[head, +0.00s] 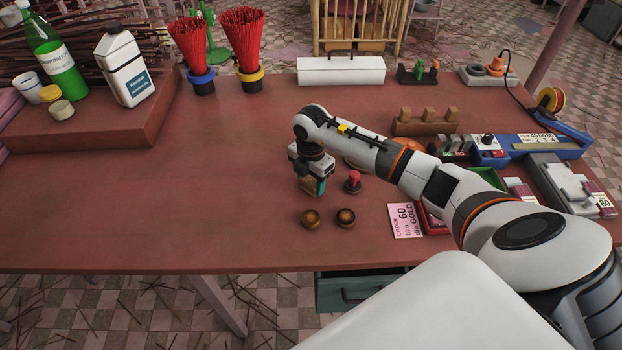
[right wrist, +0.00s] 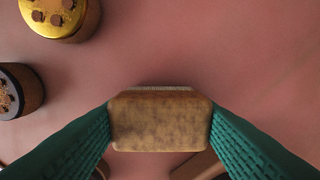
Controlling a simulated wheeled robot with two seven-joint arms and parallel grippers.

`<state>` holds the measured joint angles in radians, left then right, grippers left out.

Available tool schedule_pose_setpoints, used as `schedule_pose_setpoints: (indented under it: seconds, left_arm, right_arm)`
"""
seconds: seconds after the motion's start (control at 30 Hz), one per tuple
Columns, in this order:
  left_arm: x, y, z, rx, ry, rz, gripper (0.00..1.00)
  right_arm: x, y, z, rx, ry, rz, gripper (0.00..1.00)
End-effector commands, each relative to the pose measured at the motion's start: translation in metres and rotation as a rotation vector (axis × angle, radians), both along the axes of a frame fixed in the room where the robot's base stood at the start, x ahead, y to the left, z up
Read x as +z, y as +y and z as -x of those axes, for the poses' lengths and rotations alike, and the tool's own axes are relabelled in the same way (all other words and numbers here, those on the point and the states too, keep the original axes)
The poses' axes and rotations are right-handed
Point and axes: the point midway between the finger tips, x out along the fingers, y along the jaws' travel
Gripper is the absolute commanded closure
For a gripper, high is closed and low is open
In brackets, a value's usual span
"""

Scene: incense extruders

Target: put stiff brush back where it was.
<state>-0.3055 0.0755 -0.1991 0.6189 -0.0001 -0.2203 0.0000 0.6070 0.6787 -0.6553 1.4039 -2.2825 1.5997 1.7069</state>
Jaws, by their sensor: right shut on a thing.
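The stiff brush (right wrist: 160,122) is a brown wooden block with a pale bristle edge along its far side. It also shows in the head view as a small brown shape (head: 306,186) under my right wrist. My right gripper (right wrist: 160,128) has its two green fingers closed on the block's sides. In the head view my right gripper (head: 314,186) is low over the middle of the table; I cannot tell whether the brush touches the tabletop. My left gripper is not in view.
Two round dies (head: 310,218) stand just in front of the brush, and a red-topped piece (head: 353,181) stands to its right. A pink order card (head: 405,220) lies further right. A wooden rack (head: 425,125) stands behind my arm. The table's left middle (head: 180,200) is clear.

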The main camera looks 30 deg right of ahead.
Motion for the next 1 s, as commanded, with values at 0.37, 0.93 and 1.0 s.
schedule_pose_setpoints:
  seconds: [0.37, 0.93, 1.0]
  left_arm:
    - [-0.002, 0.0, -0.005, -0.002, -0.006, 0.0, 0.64]
    - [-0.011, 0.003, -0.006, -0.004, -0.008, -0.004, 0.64]
    - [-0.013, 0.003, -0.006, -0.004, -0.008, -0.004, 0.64]
  right_arm:
    - [-0.002, 0.0, 0.0, 0.0, 0.0, 0.0, 0.26]
    - [0.066, -0.001, -0.001, 0.0, -0.007, 0.002, 0.26]
    - [0.081, -0.001, -0.001, 0.0, -0.005, 0.0, 0.26]
